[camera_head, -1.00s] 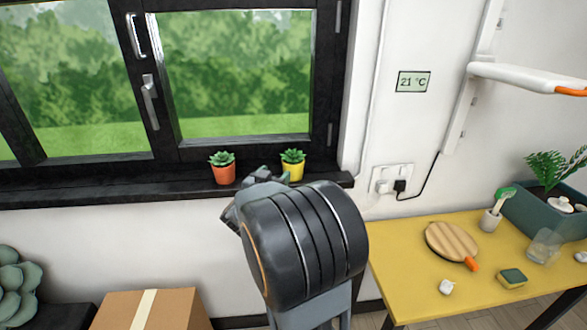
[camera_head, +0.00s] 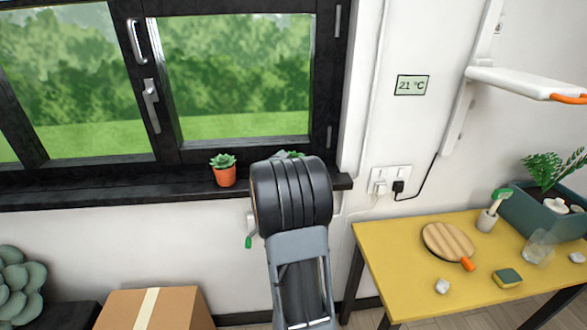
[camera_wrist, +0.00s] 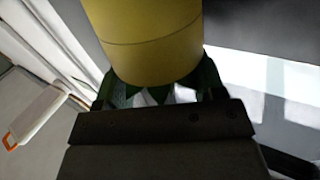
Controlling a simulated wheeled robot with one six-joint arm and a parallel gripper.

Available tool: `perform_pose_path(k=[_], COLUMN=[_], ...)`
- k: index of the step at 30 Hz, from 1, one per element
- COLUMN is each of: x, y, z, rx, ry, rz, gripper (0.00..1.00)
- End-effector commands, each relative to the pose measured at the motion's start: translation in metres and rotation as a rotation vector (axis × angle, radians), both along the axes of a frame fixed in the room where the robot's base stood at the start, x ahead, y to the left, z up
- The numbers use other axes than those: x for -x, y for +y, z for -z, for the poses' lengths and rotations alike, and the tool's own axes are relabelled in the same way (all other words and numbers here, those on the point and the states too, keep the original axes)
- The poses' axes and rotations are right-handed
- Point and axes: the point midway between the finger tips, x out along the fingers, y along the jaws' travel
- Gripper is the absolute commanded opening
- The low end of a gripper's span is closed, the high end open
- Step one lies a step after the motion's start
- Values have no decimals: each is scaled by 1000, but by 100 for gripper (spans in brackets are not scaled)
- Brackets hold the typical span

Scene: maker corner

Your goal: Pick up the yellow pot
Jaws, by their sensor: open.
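The yellow pot (camera_wrist: 145,40) fills the top middle of the wrist view, close up. In the head view only the green leaves of its plant (camera_head: 291,154) show on the windowsill, and the pot itself is hidden behind my arm. My gripper (camera_wrist: 160,88) is open, with one finger at each side of the pot's near end in the wrist view. I cannot tell whether the fingers touch it. In the head view my gripper is hidden behind my wrist.
An orange pot (camera_head: 225,176) with a succulent stands on the black sill (camera_head: 120,191), just left of my arm. A yellow table (camera_head: 390,265) with a board (camera_head: 448,241) and sponge (camera_head: 507,278) is at the right. A cardboard box (camera_head: 185,308) is below left.

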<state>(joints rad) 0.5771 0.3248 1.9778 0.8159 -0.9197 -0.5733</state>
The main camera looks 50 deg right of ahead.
Motion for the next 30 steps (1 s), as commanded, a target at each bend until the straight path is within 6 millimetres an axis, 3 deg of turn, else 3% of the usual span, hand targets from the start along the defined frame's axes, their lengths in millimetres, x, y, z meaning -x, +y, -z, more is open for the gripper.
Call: perform_pose_path(k=[10, 30], x=[-2, -2], y=[-6, -6], z=[0, 0], rx=[0, -1], ry=[-1, 0], rz=[-1, -1], gripper=[63, 0])
